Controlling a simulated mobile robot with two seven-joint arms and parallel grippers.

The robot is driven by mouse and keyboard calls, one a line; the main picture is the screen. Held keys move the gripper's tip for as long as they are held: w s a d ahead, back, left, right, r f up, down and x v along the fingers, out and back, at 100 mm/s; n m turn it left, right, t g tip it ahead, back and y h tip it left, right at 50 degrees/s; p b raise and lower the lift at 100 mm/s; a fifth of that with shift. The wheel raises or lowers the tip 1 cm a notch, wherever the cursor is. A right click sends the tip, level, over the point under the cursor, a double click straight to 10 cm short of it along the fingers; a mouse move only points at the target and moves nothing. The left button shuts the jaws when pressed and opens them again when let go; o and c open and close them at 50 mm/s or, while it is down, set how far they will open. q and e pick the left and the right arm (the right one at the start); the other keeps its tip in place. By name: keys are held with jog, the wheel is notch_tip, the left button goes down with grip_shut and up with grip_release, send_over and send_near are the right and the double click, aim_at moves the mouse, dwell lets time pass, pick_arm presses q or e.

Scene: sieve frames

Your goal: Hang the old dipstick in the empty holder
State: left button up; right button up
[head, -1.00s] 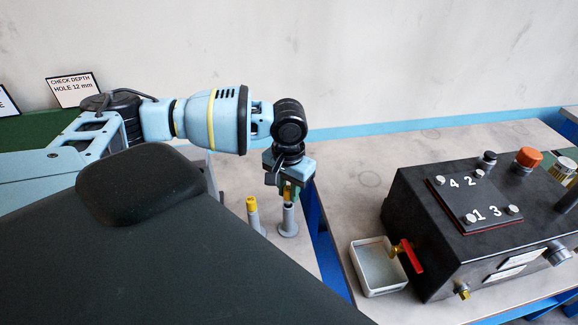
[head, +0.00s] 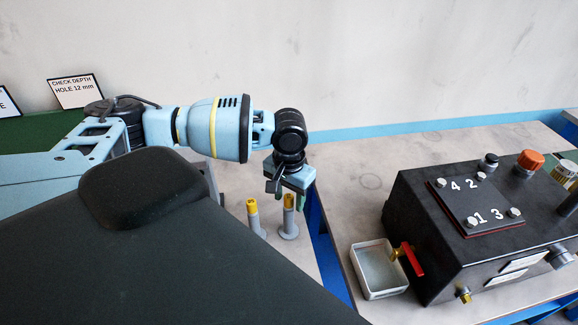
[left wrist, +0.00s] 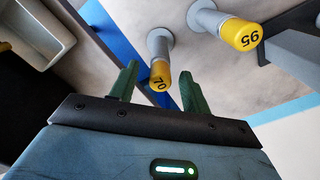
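Two grey upright holders show in the head view, each with a yellow-topped dipstick in it. The dipstick marked 70 (left wrist: 160,76) is in the right holder (head: 288,226); its yellow top (head: 289,201) shows just below my left gripper (head: 288,191). The dipstick marked 95 (left wrist: 243,34) is in the left holder (head: 254,220). In the left wrist view, my left gripper (left wrist: 158,82) has its green fingers spread wide, with the 70 top between them and gaps on both sides. I cannot tell which dipstick is the old one. My right gripper is not in view.
A black machine box (head: 440,240) with numbered plate and knobs stands on the right bench. A white tray (head: 382,290) sits under its red-handled tap (head: 411,259). A blue-sided gap (head: 325,250) separates the benches. A sign (head: 74,92) reads "check depth hole 12 mm".

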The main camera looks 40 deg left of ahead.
pick_arm(q)
jog(key=shift+r, duration=3.95)
